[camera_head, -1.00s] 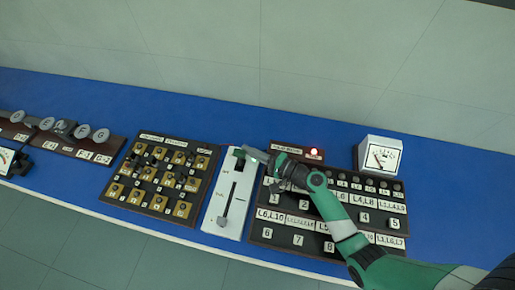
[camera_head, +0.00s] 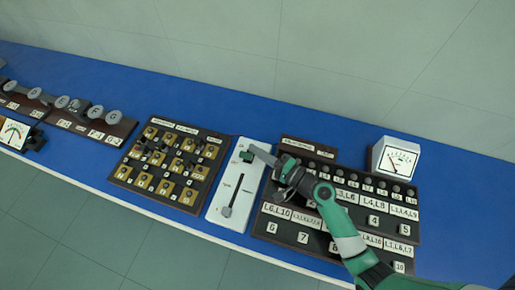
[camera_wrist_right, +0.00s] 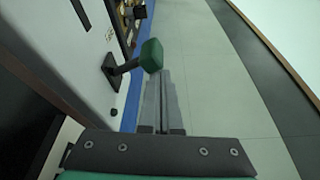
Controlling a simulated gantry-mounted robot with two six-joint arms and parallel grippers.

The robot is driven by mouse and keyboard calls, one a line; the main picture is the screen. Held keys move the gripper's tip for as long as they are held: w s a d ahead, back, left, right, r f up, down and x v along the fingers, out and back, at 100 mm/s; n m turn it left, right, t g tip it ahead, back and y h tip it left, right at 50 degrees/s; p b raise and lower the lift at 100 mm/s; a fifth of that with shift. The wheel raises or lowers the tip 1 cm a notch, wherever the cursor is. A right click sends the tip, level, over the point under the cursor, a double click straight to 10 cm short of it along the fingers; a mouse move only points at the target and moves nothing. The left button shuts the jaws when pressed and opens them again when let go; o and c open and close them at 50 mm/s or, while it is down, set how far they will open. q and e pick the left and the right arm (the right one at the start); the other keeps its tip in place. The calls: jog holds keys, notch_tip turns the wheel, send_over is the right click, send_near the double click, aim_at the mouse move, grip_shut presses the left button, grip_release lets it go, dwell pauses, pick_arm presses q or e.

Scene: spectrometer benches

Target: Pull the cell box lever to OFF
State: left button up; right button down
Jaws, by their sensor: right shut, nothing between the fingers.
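A lever with a green knob (camera_head: 247,156) stands near the top of the white panel (camera_head: 214,211). In the right wrist view, its green knob (camera_wrist_right: 151,55) sits on a dark stem standing out from the white panel face (camera_wrist_right: 62,55). My right gripper (camera_head: 255,150) is shut and empty, its fingertips beside the green knob. In the right wrist view, the shut fingers (camera_wrist_right: 160,85) lie right by the knob; I cannot tell if they touch it. The lever's lettering is too small to read. My left gripper is not in view.
A dark board with labelled keys (camera_head: 287,236) lies right of the white panel, under my right arm. A board with brass switches (camera_head: 171,165) is to the left. A white meter (camera_head: 396,157) stands behind at right. Bare blue bench (camera_head: 462,200) lies at far right.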

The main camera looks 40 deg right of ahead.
jog(key=shift+s+a, duration=0.1)
jog(key=shift+a, duration=0.15)
jog(key=v, duration=1.1)
jog(key=shift+s+d, duration=0.2)
jog(key=shift+s, duration=0.05)
